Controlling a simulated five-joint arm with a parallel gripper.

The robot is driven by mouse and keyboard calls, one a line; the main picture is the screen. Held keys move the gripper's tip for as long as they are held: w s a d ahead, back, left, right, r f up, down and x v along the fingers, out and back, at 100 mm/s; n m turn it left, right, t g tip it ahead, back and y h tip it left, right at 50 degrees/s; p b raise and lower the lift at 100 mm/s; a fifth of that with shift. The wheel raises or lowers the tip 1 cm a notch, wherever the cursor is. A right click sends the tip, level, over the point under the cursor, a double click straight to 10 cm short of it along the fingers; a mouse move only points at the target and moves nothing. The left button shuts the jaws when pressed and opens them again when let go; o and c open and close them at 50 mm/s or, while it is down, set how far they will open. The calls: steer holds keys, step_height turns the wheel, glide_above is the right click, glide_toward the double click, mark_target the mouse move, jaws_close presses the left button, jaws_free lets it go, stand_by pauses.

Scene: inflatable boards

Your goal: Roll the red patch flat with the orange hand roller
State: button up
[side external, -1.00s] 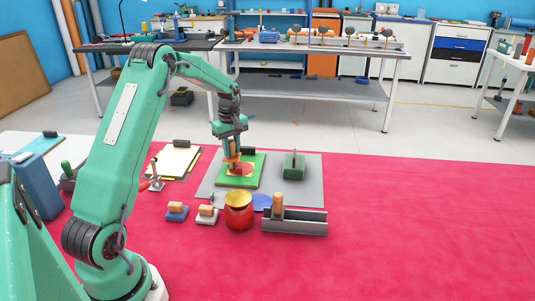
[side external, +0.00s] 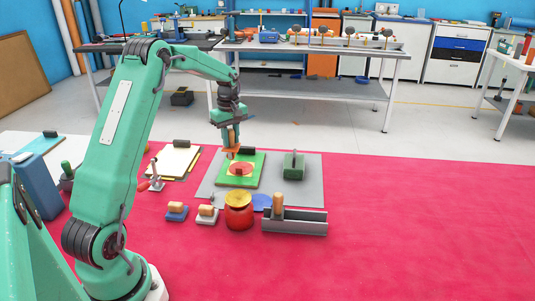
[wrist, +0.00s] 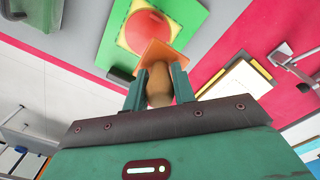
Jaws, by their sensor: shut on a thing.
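The round red patch (side external: 241,170) lies on a yellow area of the green board (side external: 261,160). In the wrist view the patch (wrist: 146,32) shows ahead of my gripper, its near part covered by the tool. My gripper (side external: 231,129) is shut on the wooden handle of the orange hand roller (side external: 231,152). In the wrist view both fingers of my gripper (wrist: 158,88) flank the handle, and the roller's orange part (wrist: 160,55) looks like a flat square. The roller appears a little above the board's far left part. Its underside is hidden.
A grey mat (side external: 312,185) lies under the board. In front are a red pot (side external: 239,214), a grey tray (side external: 305,224) with a wooden-handled tool, and blue-based (side external: 177,214) and grey-based (side external: 207,217) tools. The red cloth's right side is clear.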

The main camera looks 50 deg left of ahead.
mark_target(230, 130)
steer(key=shift+r, duration=1.55)
